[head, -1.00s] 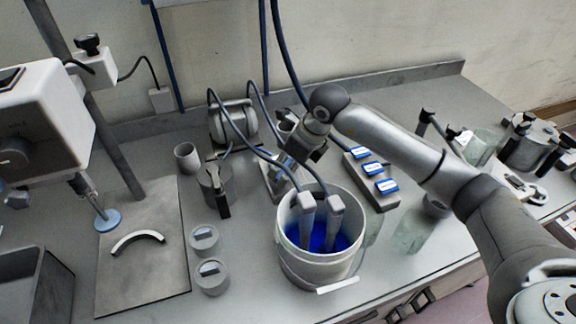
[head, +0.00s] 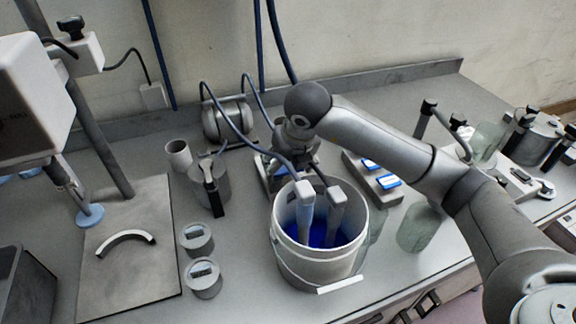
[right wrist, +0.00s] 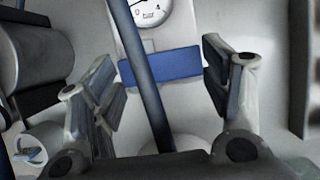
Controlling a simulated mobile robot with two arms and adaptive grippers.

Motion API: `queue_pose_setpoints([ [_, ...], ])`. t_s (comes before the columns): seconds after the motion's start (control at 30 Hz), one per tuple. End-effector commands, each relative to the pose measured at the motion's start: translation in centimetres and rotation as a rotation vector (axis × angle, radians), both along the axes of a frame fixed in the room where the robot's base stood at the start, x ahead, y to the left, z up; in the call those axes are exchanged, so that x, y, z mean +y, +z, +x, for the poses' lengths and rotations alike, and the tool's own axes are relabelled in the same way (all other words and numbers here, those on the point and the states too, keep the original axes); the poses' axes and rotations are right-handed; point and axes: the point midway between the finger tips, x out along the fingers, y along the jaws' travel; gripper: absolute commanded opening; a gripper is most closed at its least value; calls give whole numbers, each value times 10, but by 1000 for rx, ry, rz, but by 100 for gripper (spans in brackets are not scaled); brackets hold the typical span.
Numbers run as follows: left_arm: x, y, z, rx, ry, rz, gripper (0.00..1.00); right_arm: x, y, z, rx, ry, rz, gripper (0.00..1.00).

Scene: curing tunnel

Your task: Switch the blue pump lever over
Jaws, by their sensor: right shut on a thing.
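The blue pump lever (right wrist: 160,66) is a flat blue bar, lying across the right wrist view just below a round gauge (right wrist: 150,10). My right gripper (right wrist: 165,80) has one finger at each end of the bar and is shut on it. A dark blue hose crosses in front of the bar. In the head view my right gripper (head: 296,158) is over the pump (head: 272,182), behind the white bucket, and hides most of the pump and lever. My left gripper is not in view.
The white bucket (head: 318,262) of blue liquid, with hoses into it, stands right in front of the pump. A strip with blue switches (head: 385,188) and a glass jar (head: 418,230) are to the right. A metal can (head: 211,187) and two small lidded tins stand left.

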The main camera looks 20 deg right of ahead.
Motion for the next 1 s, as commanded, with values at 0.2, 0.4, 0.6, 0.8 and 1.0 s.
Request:
queue_pose_setpoints([
  [0.2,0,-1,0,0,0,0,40,0,1,0,-2,-17,-1,46],
  [0.4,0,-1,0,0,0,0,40,0,1,0,-2,-17,0,46],
  [0.6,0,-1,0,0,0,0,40,0,1,0,-2,-17,1,86],
  [0.8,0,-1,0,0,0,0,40,0,1,0,0,-15,0,92],
  [1.0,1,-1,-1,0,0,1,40,0,1,0,0,-14,0,92],
])
